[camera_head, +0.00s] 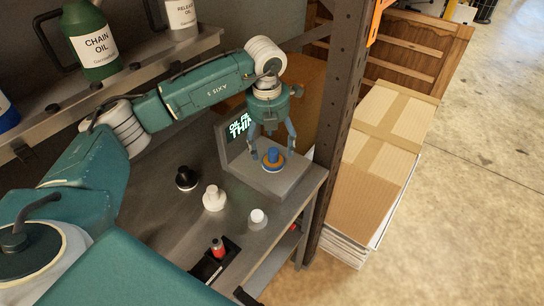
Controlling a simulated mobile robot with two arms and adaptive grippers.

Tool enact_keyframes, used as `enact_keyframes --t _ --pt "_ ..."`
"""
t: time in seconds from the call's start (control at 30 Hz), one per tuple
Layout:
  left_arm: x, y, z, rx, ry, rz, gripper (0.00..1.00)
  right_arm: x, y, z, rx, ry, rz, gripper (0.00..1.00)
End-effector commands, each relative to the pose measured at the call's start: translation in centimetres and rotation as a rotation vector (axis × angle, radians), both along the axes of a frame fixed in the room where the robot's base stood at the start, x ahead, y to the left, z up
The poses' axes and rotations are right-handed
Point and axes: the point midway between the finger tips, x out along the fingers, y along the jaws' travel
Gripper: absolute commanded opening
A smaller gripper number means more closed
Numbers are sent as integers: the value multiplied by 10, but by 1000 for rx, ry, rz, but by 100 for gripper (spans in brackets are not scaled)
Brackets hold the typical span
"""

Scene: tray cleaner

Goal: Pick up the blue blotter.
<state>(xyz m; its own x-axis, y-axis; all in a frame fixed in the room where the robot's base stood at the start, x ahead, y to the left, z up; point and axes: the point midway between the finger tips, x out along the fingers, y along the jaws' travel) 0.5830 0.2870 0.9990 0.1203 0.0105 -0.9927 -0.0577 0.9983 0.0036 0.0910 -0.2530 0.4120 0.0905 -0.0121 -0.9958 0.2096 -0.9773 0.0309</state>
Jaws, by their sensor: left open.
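The blue blotter (272,154) has a blue knob and stands upright on an orange-yellow round base (272,167). It sits on a grey metal stand (284,185) at the right end of the bench. My left gripper (273,155) points down over the blotter from above. Its fingers are open, one on each side of the blue knob. I cannot tell whether either finger touches it. My right gripper is out of view.
A lit screen (238,128) stands behind the stand. A rack post (340,110) rises close on the right.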

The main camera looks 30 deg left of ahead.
Motion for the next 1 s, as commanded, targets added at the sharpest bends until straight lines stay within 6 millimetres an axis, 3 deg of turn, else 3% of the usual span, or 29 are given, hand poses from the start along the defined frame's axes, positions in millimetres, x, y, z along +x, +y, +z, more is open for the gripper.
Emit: enact_keyframes --t 0.13,0.43,0.6,0.8,1.0 --pt "1 0 -11 0 1 -1 74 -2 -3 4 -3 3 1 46" --pt "9 -3 -49 0 4 1 74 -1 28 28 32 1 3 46" --pt "11 -3 -62 0 0 -1 74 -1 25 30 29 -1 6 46" --pt "11 -3 -63 0 0 -1 74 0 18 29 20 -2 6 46" --pt "11 -3 -62 0 0 -1 34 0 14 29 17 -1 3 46"
